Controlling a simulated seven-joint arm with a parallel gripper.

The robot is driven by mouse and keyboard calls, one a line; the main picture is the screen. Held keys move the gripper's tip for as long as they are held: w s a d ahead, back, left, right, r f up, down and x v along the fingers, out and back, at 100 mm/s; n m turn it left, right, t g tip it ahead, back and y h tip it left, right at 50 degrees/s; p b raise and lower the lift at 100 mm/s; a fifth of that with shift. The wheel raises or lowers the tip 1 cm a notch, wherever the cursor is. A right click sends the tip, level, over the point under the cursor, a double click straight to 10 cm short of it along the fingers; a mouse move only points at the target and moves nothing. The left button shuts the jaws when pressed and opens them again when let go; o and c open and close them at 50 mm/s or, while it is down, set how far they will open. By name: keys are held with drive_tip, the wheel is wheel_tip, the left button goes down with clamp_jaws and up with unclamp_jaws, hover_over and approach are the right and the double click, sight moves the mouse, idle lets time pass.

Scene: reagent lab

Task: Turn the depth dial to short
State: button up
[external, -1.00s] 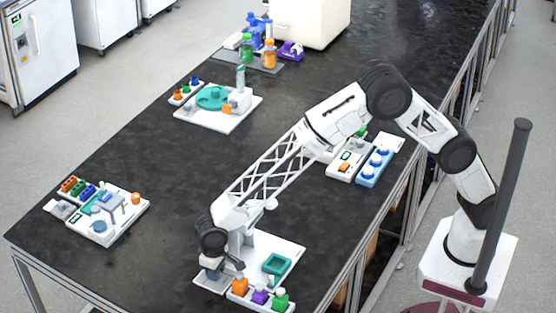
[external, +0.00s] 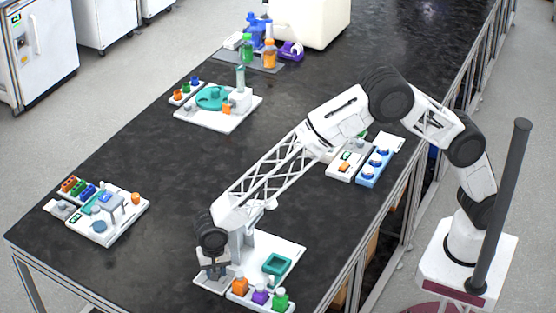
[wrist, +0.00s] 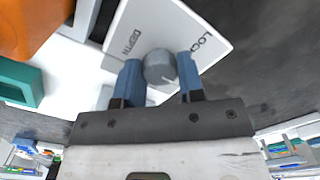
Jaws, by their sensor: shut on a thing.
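The depth dial (wrist: 159,67) is a round grey knob with a pointer line, on a white panel marked DEPTH and with a partly cut-off word that starts LOC. My gripper (wrist: 160,78) has its blue fingers on either side of the knob and is shut on it. In the external view my gripper (external: 214,276) points down at the front left corner of the white station (external: 290,246). The dial is hidden there by the gripper. I cannot read the short mark in either view.
Orange (external: 240,287), purple (external: 260,297) and green (external: 280,300) bottles stand close to the right of my gripper. A teal square tray (external: 276,264) sits behind them. Other stations stand farther off, with bare black bench between.

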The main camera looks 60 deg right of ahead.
drive_tip(key=m, duration=0.4)
drive_tip(key=shift+m, duration=0.3)
drive_tip(key=m, duration=0.5)
idle(0.4)
drive_tip(key=o, duration=0.9)
drive_tip(key=shift+r, duration=3.9)
drive_tip(key=shift+r, duration=0.1)
